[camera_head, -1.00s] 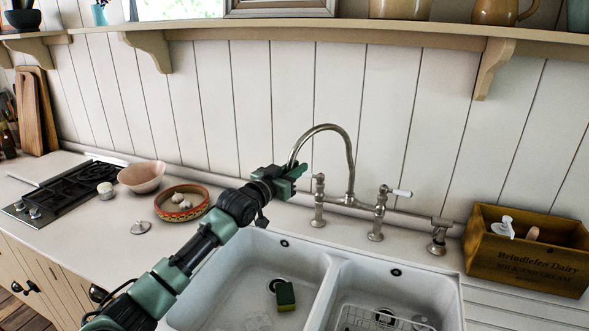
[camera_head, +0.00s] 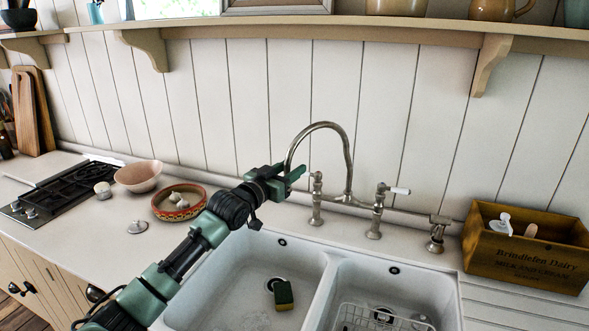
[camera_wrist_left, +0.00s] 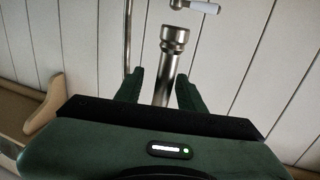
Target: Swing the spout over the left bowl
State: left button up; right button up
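The metal spout (camera_head: 322,126) arches up from the bridge tap and bends down toward the left. Its outlet end is partly hidden by my left gripper (camera_head: 297,173) in the head view. In the left wrist view the spout's end (camera_wrist_left: 174,42) stands between the two fingers of my left gripper (camera_wrist_left: 160,95). The fingers are apart, with a clear gap on the left and the right finger close to the tube. The left bowl (camera_head: 205,305) of the white sink lies in front, below the gripper. My right gripper is not in view.
A green and yellow sponge (camera_head: 283,295) lies in the left bowl. The right bowl holds a wire rack (camera_head: 365,317). Tap handles (camera_head: 377,212) stand right of my gripper. A wooden crate (camera_head: 525,262) is at right, a patterned dish (camera_head: 180,203) at left.

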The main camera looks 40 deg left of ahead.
pick_arm(q)
jog(key=s+b, duration=0.1)
jog(key=s, duration=0.4)
jog(key=shift+s+d+b, duration=0.1)
jog(key=shift+s+b, duration=0.2)
jog(key=shift+s, duration=0.05)
